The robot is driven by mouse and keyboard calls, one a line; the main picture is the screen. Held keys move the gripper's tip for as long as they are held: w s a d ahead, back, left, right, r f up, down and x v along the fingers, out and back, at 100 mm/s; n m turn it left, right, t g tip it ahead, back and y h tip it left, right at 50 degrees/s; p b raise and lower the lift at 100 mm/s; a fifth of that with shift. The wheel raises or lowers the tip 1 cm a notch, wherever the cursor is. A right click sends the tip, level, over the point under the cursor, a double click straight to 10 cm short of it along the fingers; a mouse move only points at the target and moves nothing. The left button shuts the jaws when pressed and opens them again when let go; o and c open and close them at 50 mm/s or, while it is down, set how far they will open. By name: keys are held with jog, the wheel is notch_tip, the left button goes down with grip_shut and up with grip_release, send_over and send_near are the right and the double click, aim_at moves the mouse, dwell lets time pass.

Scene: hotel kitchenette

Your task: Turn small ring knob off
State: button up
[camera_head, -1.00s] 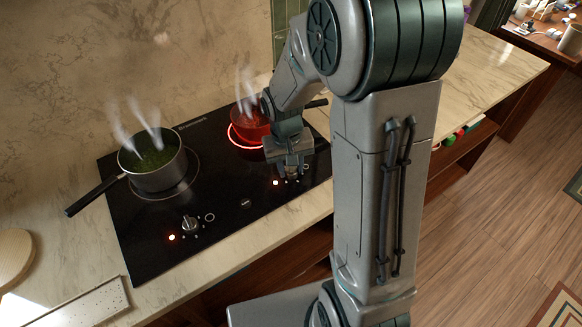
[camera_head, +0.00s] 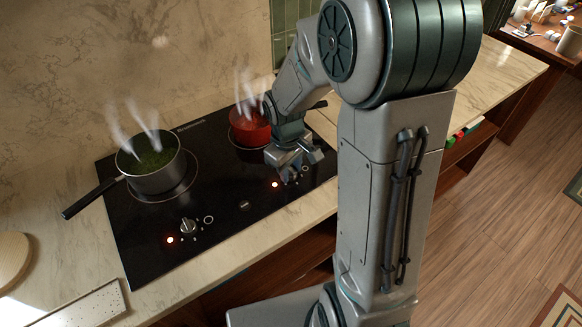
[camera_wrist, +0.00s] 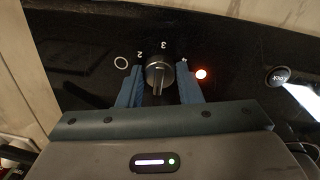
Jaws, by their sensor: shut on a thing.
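The small ring knob (camera_wrist: 159,72), a round metal knob with a raised grip bar, sits on the black cooktop in the wrist view. The blue fingers of my gripper (camera_wrist: 159,88) are on both sides of it and shut on it. The numerals 2 and 3 show beyond the knob. A red light (camera_wrist: 202,73) glows to its right; this light also shows in the head view (camera_head: 275,184). In the head view my gripper (camera_head: 290,174) is down at the front right of the cooktop and hides most of the knob. The small ring under the red pot (camera_head: 249,127) shows no red glow.
A steel pot (camera_head: 152,178) with green contents steams on the left ring. Another knob (camera_head: 188,226) with a lit red light (camera_head: 170,240) is at the front left. A Lock button (camera_wrist: 277,75) lies right of the held knob in the wrist view.

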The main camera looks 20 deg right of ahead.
jog(key=shift+r, duration=0.1)
jog(key=o, duration=0.7)
jog(key=shift+r, duration=0.1)
notch_tip(320, 180, up, 14)
jog(key=shift+s+a+f, duration=0.2)
jog(key=shift+a, duration=0.2)
jog(key=s+d+m+t, duration=0.1)
jog(key=s+m, duration=0.5)
jog(key=s, duration=0.8)
jog(key=shift+f+t+y, duration=0.3)
jog(key=shift+f+t, duration=0.15)
jog(key=shift+t, duration=0.45)
